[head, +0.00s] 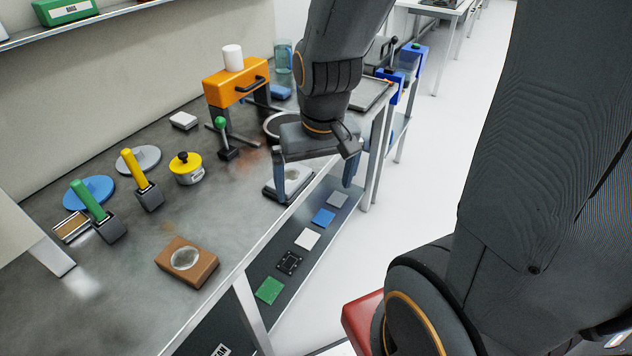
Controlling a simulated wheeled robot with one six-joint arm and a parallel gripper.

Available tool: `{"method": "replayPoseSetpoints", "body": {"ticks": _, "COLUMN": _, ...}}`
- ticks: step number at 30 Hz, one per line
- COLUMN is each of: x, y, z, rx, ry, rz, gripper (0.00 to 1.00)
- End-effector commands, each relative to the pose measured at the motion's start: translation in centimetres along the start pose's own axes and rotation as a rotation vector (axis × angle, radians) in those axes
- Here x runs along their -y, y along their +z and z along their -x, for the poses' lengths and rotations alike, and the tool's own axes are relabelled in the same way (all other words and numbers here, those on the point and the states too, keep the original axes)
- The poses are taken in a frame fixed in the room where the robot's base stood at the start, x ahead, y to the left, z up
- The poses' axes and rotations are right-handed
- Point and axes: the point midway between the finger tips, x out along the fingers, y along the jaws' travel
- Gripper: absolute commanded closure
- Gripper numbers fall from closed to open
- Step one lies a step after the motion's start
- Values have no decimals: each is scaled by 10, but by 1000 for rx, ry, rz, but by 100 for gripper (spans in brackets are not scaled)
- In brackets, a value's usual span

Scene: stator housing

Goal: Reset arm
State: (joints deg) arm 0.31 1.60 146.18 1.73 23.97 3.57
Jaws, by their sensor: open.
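My gripper (314,184) hangs from my arm over the right edge of the workbench (140,300). Its two fingers are spread apart and point down, with nothing seen held between them. Below and behind the left finger, a dark square piece with a light round top (290,180) lies at the bench edge; the finger partly hides it. A ring-shaped part (275,124) shows behind my gripper, mostly hidden by it. The rest of my arm fills the right side of the view.
An orange press-like stand (236,84) bears a white cylinder (232,58). A brown block with a round disc (187,261), a yellow round pot (187,168), green-handled (88,201) and yellow-handled (134,168) tools stand on the bench. Coloured squares (323,217) lie on a lower shelf.

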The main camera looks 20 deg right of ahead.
Motion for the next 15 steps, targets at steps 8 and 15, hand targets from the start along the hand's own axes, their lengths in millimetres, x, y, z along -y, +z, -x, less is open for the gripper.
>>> {"method": "replayPoseSetpoints", "body": {"ticks": 8, "x": -1, "y": 4, "z": 1, "rx": 0, "ry": 10, "rz": 98, "gripper": 0}}
{"method": "replayPoseSetpoints", "body": {"ticks": 15, "x": -1, "y": 4, "z": -7, "rx": 6, "ry": 10, "rz": 95, "gripper": 0}}
